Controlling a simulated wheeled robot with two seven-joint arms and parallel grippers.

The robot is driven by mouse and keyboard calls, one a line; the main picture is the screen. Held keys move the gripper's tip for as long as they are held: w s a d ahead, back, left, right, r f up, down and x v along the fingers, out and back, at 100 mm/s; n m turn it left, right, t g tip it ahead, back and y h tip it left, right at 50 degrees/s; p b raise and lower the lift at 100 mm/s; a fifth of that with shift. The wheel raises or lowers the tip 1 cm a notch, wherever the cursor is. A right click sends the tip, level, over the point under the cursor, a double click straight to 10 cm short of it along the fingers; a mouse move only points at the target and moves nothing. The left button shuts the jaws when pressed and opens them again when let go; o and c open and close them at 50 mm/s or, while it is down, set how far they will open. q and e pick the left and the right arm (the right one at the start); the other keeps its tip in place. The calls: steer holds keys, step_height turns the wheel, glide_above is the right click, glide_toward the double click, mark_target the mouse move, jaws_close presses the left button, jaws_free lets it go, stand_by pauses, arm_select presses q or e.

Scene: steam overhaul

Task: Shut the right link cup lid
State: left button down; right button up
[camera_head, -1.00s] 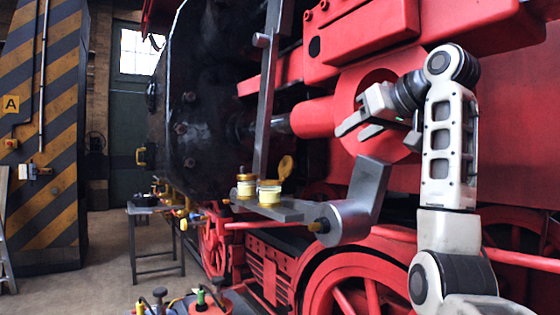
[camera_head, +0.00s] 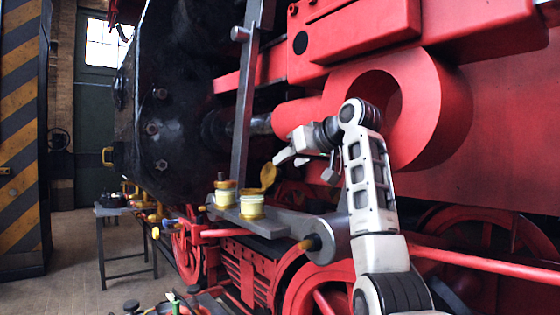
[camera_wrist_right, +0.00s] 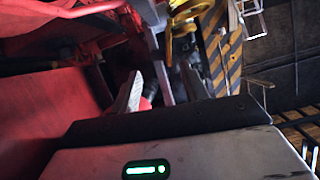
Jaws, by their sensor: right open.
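My left gripper is out of view.
A slanted grey rod (camera_head: 245,100) rises close behind the cups. The red cylinder and ring (camera_head: 425,110) stand behind my right arm. Red wheels (camera_head: 310,285) lie below the bar. A dark table (camera_head: 125,212) stands at left on open floor.

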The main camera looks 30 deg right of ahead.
mark_target(272, 177)
steer(key=p+x, duration=0.1)
steer(key=x, duration=0.4)
steer(key=shift+w+f, duration=0.1)
steer(key=shift+w, duration=0.05)
steer(key=c, duration=0.8)
